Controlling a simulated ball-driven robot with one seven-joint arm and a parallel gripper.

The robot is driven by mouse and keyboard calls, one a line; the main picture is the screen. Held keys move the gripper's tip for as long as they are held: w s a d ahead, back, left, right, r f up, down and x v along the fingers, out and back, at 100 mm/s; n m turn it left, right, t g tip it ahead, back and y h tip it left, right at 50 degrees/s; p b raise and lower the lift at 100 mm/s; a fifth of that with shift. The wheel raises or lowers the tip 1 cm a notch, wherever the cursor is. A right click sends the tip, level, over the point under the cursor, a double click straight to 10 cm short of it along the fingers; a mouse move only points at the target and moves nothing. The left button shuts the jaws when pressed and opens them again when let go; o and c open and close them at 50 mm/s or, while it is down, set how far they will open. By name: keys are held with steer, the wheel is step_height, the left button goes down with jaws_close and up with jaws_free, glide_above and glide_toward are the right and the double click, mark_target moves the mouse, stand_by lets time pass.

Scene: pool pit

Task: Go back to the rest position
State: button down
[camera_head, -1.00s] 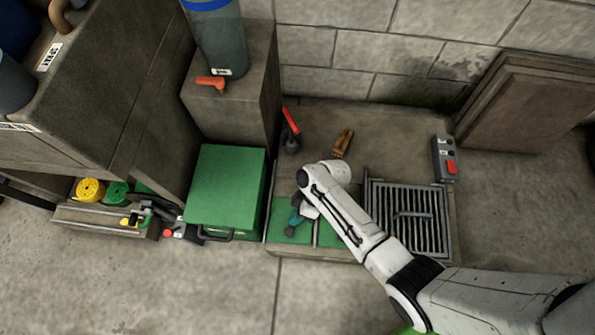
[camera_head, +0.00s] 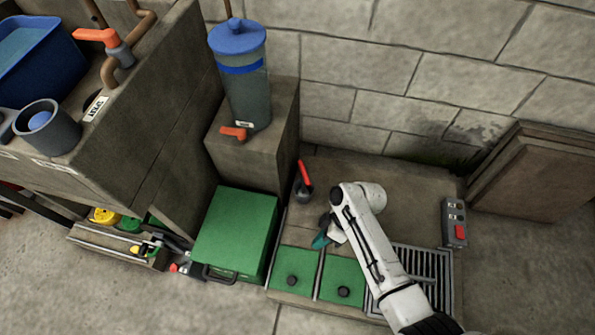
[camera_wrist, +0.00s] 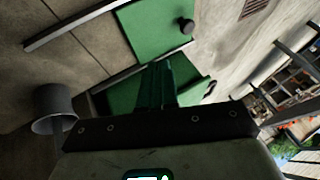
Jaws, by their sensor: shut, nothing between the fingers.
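My gripper (camera_head: 322,240) hangs beside the two green lids, pointing down and left from the end of my white arm. In the wrist view its green fingers (camera_wrist: 155,85) are together and empty. The left green lid (camera_head: 293,272) and right green lid (camera_head: 342,280) each have a dark knob and lie flat in the low stone ledge. The wrist view also shows both lids below and beyond the fingers. The gripper appears apart from them. My forearm covers part of the floor grate (camera_head: 433,268).
A red-handled valve (camera_head: 305,182) stands behind the lids. A green box (camera_head: 237,232) is at left, below a grey canister (camera_head: 240,85) on a pillar. A switch box (camera_head: 455,222) and leaning boards (camera_head: 535,180) are at right.

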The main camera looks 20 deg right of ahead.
steer(key=s+d+r+m+t+h, duration=0.1)
steer(key=s+d+r+m+h, duration=0.35)
steer(key=s+r, duration=0.35)
steer(key=s+d+r+m+t+h, duration=0.1)
steer(key=s+d+r+m+h, duration=0.2)
steer(key=s+d+r+m, duration=0.45)
step_height(320, 180, up, 25)
steer(key=w+a+n+p, duration=0.1)
steer(key=p, duration=2.1)
steer(key=shift+a+n+p, duration=0.3)
steer(key=shift+a+p, duration=0.1)
steer(key=shift+w+f+y, duration=0.1)
steer(key=shift+y, duration=0.15)
